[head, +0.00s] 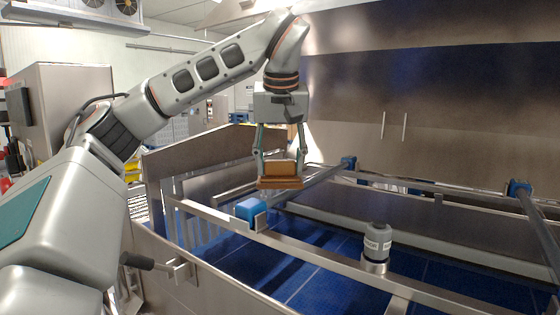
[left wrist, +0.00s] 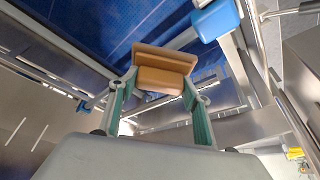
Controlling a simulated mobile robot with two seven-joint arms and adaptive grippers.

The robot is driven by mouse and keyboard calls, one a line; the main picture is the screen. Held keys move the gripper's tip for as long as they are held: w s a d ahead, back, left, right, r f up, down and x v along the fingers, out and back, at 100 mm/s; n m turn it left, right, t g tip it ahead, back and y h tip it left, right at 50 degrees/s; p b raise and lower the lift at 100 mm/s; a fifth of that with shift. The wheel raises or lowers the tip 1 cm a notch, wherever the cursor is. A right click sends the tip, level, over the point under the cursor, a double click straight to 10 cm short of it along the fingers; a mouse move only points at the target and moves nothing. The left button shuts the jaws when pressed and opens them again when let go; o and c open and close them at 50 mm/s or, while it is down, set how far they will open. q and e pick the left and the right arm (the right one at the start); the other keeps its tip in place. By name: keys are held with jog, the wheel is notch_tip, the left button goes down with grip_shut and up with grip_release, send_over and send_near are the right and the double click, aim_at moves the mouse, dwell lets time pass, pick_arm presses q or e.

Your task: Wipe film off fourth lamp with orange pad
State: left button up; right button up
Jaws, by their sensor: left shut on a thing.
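My left gripper (head: 280,160) is shut on the orange-brown pad (head: 280,183), holding it flat side down above the conveyor, near the side rail. The pad also shows between the fingers in the left wrist view (left wrist: 165,60), with my left gripper (left wrist: 160,84). It appears apart from the things around it. A blue block (head: 249,210) sits on a bracket at the rail, below and left of the pad; it shows at the upper right of the left wrist view (left wrist: 215,19). I cannot tell which thing is the fourth lamp, and no film is discernible. My right gripper is out of view.
A grey labelled cylinder (head: 376,243) stands upright in a metal holder by the near rail (head: 300,250). The blue conveyor belt (head: 325,278) lies below. Blue clamps (head: 347,163) sit on the far rail. A steel hood (head: 440,120) rises behind, and a side panel (head: 200,155) stands left.

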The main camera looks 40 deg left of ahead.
pick_arm(q)
jog(key=shift+f, duration=0.45)
jog(key=shift+w, duration=0.1)
jog(key=shift+w+a, duration=0.2)
jog(key=shift+w, duration=1.65)
jog(key=shift+w+a, duration=0.2)
jog(key=shift+w, duration=1.6)
jog(key=shift+s, duration=0.15)
jog(key=shift+s+d, duration=0.2)
jog(key=shift+s, duration=1.65)
jog(key=shift+s+d, duration=0.2)
jog(key=shift+s, duration=1.6)
jog(key=shift+r, duration=3)
